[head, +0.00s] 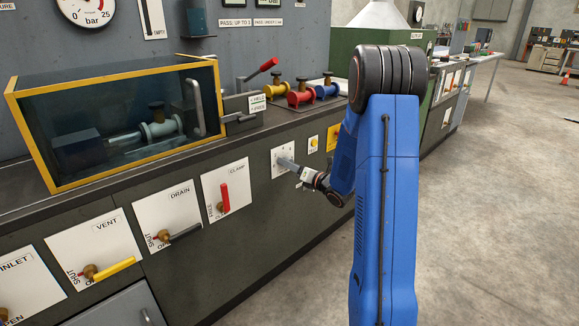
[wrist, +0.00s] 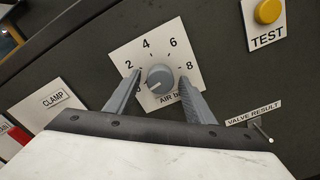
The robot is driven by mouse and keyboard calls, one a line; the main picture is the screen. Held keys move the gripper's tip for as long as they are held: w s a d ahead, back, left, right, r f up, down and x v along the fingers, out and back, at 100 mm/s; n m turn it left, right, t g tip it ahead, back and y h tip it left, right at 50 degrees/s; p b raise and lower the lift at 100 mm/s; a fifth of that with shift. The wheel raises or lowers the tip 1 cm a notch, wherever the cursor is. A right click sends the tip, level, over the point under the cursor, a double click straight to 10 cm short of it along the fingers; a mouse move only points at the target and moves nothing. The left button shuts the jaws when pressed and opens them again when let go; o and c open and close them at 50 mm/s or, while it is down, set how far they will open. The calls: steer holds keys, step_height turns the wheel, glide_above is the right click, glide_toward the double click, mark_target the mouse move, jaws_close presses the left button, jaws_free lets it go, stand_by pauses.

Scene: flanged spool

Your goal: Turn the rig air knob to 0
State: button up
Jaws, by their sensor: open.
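The air knob (wrist: 160,78) is a round grey dial on a white plate marked 2, 4, 6, 8 and "AIR b…", with the rest of the label hidden. A pale mark on the knob points to the lower left, close to a partly hidden figure at the low end of the scale. My gripper (wrist: 161,72) is open, with one finger on each side of the knob. I cannot tell whether either finger touches it. In the head view my gripper (head: 288,163) is at the white plate (head: 279,153), and it hides the knob.
A yellow TEST button (wrist: 267,11) and a small VALVE RESULT lever (wrist: 262,132) are to the right. The red CLAMP handle (head: 225,198), black DRAIN handle (head: 186,233) and yellow VENT handle (head: 114,269) stick out to the left. Open floor (head: 480,220) lies right.

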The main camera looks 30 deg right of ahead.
steer(key=v, duration=1.7)
